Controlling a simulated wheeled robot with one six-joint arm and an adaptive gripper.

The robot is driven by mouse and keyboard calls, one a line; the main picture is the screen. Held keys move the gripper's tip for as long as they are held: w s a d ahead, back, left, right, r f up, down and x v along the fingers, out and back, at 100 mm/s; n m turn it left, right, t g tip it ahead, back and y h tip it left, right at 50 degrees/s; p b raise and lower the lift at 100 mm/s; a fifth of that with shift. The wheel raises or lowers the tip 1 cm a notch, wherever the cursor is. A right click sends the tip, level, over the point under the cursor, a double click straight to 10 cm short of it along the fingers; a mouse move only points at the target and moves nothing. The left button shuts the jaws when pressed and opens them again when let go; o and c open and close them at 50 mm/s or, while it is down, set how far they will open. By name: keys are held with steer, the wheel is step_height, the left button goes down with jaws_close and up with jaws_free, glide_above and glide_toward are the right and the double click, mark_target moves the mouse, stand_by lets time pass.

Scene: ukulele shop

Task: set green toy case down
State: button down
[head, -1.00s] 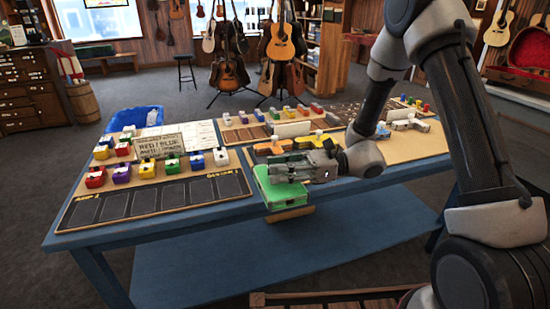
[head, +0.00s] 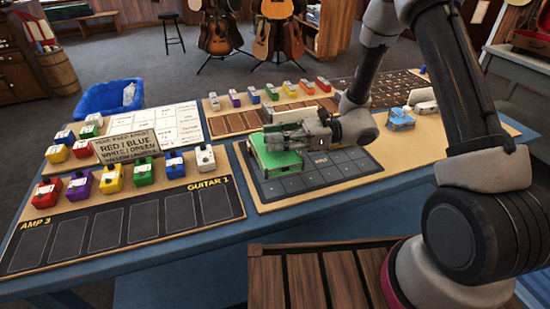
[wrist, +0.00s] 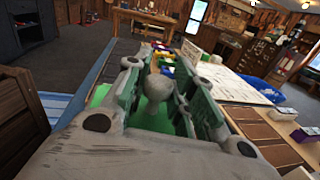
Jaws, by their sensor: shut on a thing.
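The green toy case (head: 276,158) is a flat, bright green box with a pale edge. The case shows over the back left part of a dark gridded mat (head: 325,178). I cannot tell if its underside touches the mat or hangs just above it. In the wrist view, green surface (wrist: 151,118) shows between the gripper's fingers (wrist: 160,80).
Rows of coloured pedals (head: 145,172) and a sign (head: 127,147) stand to the left. A board with black slots (head: 110,233) lies in front of them. Small blue and white cases (head: 400,118) stand to the right. The front of the gridded mat is clear.

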mark_target(275, 156)
steer(key=shift+f, duration=3.1)
steer(key=c, duration=1.2)
jaws_free()
